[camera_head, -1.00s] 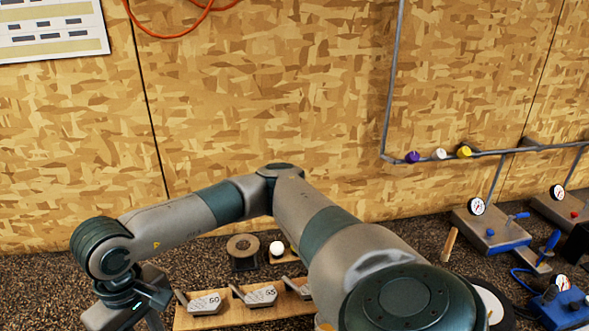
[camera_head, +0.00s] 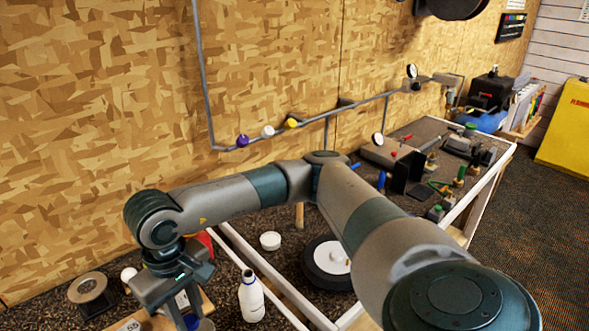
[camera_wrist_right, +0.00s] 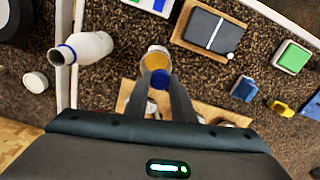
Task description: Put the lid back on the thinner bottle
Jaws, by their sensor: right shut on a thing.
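My right gripper (camera_wrist_right: 161,82) is shut on a small blue lid (camera_wrist_right: 159,79), between its fingertips in the right wrist view. In the head view this gripper (camera_head: 188,318) is low at left, its tips partly hidden. The white thinner bottle (camera_head: 252,299) stands upright just right of it. In the right wrist view the bottle (camera_wrist_right: 92,46) is left of the gripper, apart from it, with a blue ring at its dark, open-looking neck. My left gripper is not in view.
An amber-coloured round container (camera_wrist_right: 155,58) lies just beyond the fingertips. A small white round piece (camera_head: 270,240) and a dark round disc (camera_head: 318,268) are near the bottle. White rails run beside the bottle.

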